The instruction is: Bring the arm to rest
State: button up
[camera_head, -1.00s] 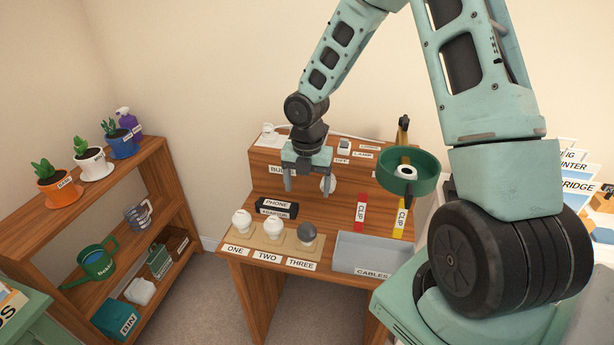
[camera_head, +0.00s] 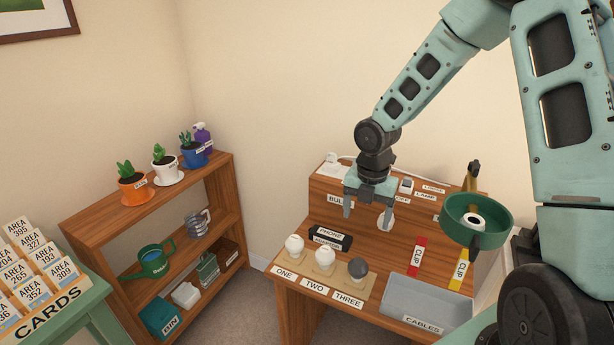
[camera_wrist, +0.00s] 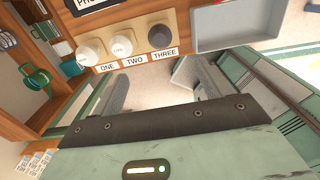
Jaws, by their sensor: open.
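My gripper (camera_head: 366,208) hangs from my arm above the wooden desk (camera_head: 290,298), in front of its raised back shelf. Its two fingers point down and stand apart, with nothing seen between them. In the wrist view the fingers (camera_wrist: 160,85) are also spread, with floor and desk edge showing between them. Two white bulbs and a dark grey one (camera_head: 358,267) stand on a wooden board labelled ONE, TWO and THREE, nearer the desk's front than my gripper. They also show in the wrist view, with the grey bulb (camera_wrist: 160,36) at the right.
A wooden shelf unit (camera_head: 90,228) with pots stands left. A green card stand (camera_head: 92,305) is at lower left.

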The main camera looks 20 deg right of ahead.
jog(key=s+a+r+m, duration=0.5)
jog(key=s+a+m, duration=0.15)
jog(key=a, duration=0.35)
jog(key=s+a+r+m, duration=0.5)
jog(key=s+a, duration=0.3)
jog(key=a, duration=0.3)
jog(key=s+a+r+m, duration=0.2)
jog(key=s+m, duration=0.4)
jog(key=s, duration=0.3)
jog(key=shift+s+a+r+y, duration=0.15)
jog(key=shift+s+a+y, duration=0.2)
jog(key=shift+a, duration=0.4)
